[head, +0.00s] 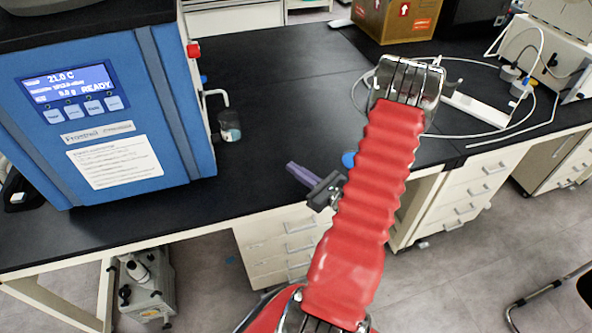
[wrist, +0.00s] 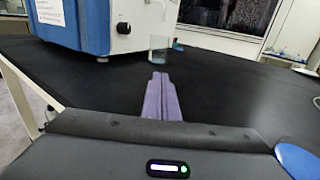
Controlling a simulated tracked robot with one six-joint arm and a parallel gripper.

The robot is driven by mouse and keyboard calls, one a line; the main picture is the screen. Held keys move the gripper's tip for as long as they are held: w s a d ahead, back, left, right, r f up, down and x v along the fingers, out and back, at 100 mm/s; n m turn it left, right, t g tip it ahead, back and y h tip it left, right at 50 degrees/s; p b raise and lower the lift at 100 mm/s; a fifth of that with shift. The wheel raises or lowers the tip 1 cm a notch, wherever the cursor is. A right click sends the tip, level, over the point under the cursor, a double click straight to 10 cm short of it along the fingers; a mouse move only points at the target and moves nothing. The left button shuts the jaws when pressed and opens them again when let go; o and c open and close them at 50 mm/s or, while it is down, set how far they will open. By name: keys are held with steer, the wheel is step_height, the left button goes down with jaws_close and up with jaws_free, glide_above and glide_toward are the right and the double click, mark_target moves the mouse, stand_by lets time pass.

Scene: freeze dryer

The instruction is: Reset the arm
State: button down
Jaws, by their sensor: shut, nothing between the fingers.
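My gripper (head: 291,166) has two purple fingers that lie together, shut with nothing between them. In the head view it is left of my red ribbed arm and points left over the front part of the black bench (head: 285,110). In the wrist view the shut fingers (wrist: 158,76) point forward across the bench top toward a small glass beaker (wrist: 160,48). My gripper is apart from the beaker and the dryer. My arm hides part of the bench behind it.
The blue freeze dryer (head: 182,110) stands at the left, its screen reading READY. The beaker (head: 229,125) hangs or stands by its right side under a bent tube. A cardboard box (head: 398,20) and a white cable (head: 540,120) lie farther right. The bench middle is clear.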

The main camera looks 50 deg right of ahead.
stand_by(0.5)
steer(key=w+a+r+n+g+y, duration=0.2)
steer(key=a+r+n+y, duration=0.15)
steer(key=a, duration=0.35)
steer(key=w+a+r+n+g+y, duration=0.25)
steer(key=a+n+y, duration=0.2)
steer(key=a, duration=0.25)
steer(key=w+a+r+n+g+y, duration=0.25)
steer(key=a+r+n, duration=0.2)
steer(key=a, duration=0.25)
steer(key=s+a+r+n+g, duration=0.2)
steer(key=s+a+n+g, duration=0.2)
steer(key=a+n, duration=0.25)
steer(key=s+a+r+n+g, duration=0.1)
steer(key=s+a+n+g, duration=0.3)
steer(key=a, duration=0.3)
steer(key=s+a+r+n+t+h, duration=0.1)
steer(key=s+r+n+t+h, duration=0.1)
steer(key=s+r+n+h, duration=0.3)
steer(key=shift+a+r+n+t+h, duration=0.35)
steer(key=shift+r+n+h, duration=2.1)
steer(key=shift+n, duration=1.95)
steer(key=shift+r+y, duration=0.2)
steer(key=shift+y, duration=0.1)
